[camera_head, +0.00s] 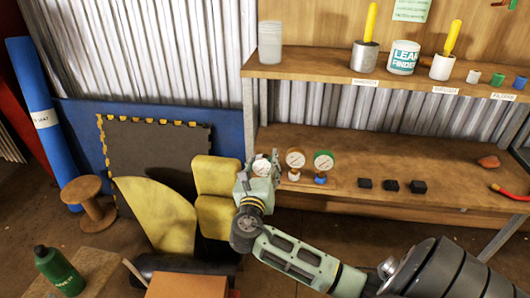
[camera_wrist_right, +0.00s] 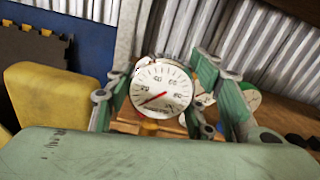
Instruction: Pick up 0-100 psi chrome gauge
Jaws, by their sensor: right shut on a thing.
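A chrome gauge (camera_wrist_right: 161,90) with a white dial and a red needle sits between the fingers of my right gripper (camera_wrist_right: 165,95) in the right wrist view. In the head view it shows at the left end of the lower shelf (camera_head: 261,167), partly hidden by my right gripper (camera_head: 262,178), which is shut on it. Two more gauges stand just to its right: a brass-rimmed one (camera_head: 295,159) and a green-rimmed one (camera_head: 323,161). I cannot tell whether the held gauge is clear of its support. My left gripper is not in view.
Black blocks (camera_head: 391,186) lie on the lower shelf (camera_head: 440,165) to the right. The upper shelf (camera_head: 310,69) holds cups and a white can (camera_head: 403,58). Yellow cushions (camera_head: 216,195) stand left of my gripper. A green bottle (camera_head: 58,270) stands at the lower left.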

